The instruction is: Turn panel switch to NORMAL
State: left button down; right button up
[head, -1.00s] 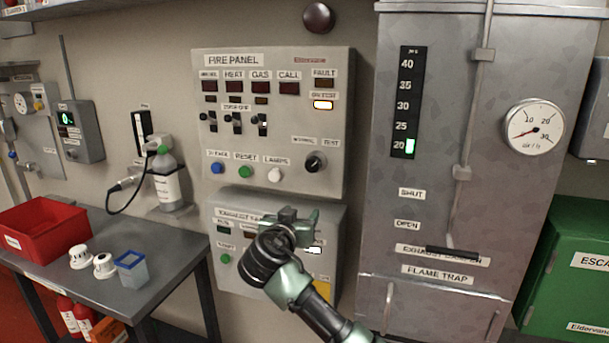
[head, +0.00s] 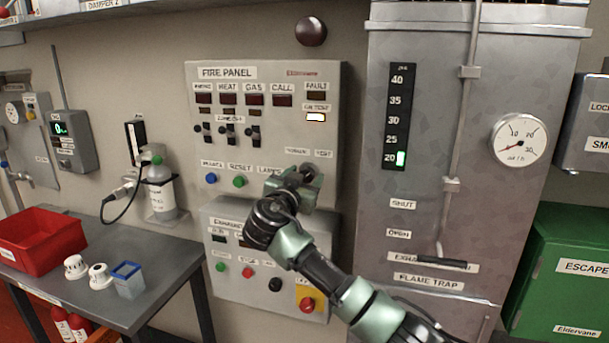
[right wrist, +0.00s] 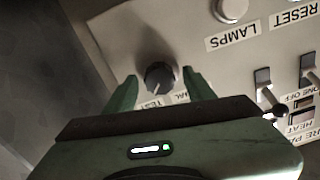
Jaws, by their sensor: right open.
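The fire panel (head: 205,150) is a grey box on the wall with lit and dark indicators. Its black rotary switch, labelled NORMAL and TEST, is hidden behind my gripper in the head view. In the right wrist view the black knob (right wrist: 159,77) sits between my two green fingers, with a gap on both sides. My right gripper (right wrist: 160,88) is open around the knob; it also shows in the head view (head: 300,180). The knob's pointer setting is hard to tell. My left gripper is not in view.
The exhaust panel (head: 235,280) with several buttons is just below. A metal cabinet (head: 400,270) with a lever (head: 440,261) stands close on the right. A table (head: 170,290) with a red bin (head: 42,240) is at the left.

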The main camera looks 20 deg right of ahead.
jog(key=shift+c, duration=0.3)
grip_shut()
